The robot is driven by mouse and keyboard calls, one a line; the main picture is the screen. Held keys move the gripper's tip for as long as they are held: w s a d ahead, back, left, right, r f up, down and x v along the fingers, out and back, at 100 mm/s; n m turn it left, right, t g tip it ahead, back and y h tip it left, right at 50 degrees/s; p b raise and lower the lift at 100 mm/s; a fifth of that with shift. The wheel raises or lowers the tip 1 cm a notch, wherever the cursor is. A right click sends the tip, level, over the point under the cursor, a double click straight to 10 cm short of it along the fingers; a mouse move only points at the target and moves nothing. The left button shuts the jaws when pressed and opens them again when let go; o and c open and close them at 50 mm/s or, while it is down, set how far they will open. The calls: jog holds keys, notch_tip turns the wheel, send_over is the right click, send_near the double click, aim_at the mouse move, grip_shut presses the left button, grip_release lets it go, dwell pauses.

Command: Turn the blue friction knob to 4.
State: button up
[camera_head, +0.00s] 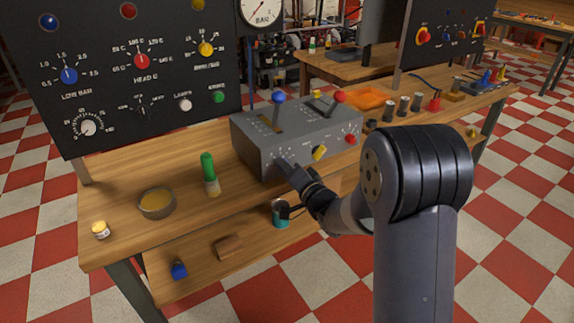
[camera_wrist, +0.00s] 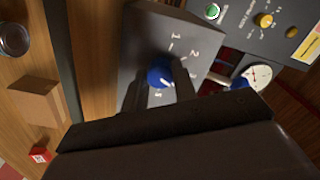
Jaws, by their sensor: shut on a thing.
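The blue friction knob (camera_wrist: 158,74) is on the face of a grey control box (camera_head: 262,153), which also shows in the wrist view (camera_wrist: 152,28). White numerals surround the knob; a 1 and a 2 are readable, the others are partly hidden by my fingers. A pale pointer mark shows on the knob's lower right in the wrist view, but I cannot tell which number it is at. My gripper (camera_wrist: 160,88) has one finger on each side of the knob and is shut on it. In the head view my gripper (camera_head: 284,166) is at the box's front left and hides the knob.
A yellow knob (camera_head: 319,152) and a red knob (camera_head: 350,140) are right of my gripper on the same face. Blue-topped (camera_head: 278,98) and red-topped (camera_head: 340,96) levers rise from the box. A green-capped bottle (camera_head: 208,173) and a bowl (camera_head: 157,203) stand left.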

jog(key=shift+m+p, duration=0.4)
jog(key=shift+m, duration=0.9)
jog(key=o, duration=1)
jog(key=v, duration=1.1)
jog(key=shift+w, duration=0.1)
